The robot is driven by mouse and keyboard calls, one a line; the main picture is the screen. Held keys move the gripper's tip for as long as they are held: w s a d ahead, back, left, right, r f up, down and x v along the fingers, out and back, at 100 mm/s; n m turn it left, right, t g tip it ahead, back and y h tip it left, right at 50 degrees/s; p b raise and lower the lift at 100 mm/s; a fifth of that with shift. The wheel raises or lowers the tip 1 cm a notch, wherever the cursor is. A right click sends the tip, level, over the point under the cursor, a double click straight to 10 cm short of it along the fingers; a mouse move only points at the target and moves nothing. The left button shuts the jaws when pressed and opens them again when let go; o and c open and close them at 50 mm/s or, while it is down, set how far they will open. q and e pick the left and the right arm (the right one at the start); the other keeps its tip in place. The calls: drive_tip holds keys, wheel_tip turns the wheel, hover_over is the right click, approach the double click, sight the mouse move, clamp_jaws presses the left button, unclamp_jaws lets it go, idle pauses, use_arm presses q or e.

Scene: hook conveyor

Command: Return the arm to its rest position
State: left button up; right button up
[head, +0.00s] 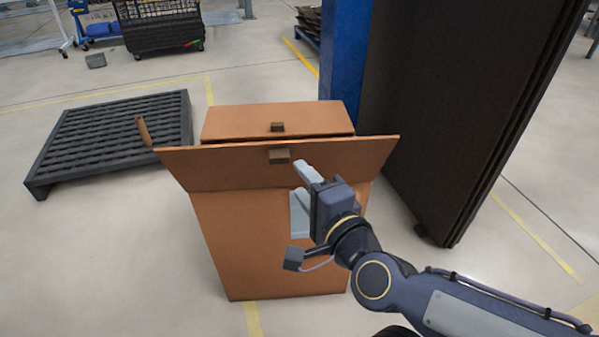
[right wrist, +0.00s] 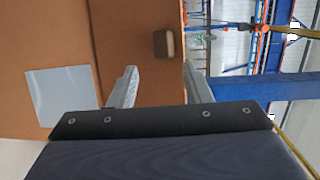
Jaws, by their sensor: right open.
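My right gripper (head: 303,185) is in front of the upper right part of a brown cardboard box in the head view. Its two pale fingers stand apart with nothing between them. In the right wrist view the open fingers (right wrist: 158,88) point toward the box, and a brown tab (right wrist: 163,43) shows on the box beyond them. My right arm (head: 400,288) reaches in from the lower right. My left gripper is not in view.
The cardboard box (head: 265,250) stands on the floor with its front flap folded outward. A dark slatted pallet (head: 120,135) lies at left. A blue post (head: 345,50) and a tall dark panel (head: 450,100) stand at right. The floor at lower left is clear.

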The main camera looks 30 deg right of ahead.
idle(0.5)
drive_tip(key=s+a+f+n+g+y, duration=0.4)
drive_tip(key=s+f+n+g, duration=0.6)
drive_tip(key=n, duration=0.7)
wheel_tip(320, 180, up, 32)
drive_tip(key=d+g+y+p, duration=0.1)
drive_tip(key=p, duration=3.1)
drive_tip(key=shift+f+n+g+p, duration=0.25)
drive_tip(key=shift+n+g+p, duration=0.05)
drive_tip(key=shift+p, duration=0.1)
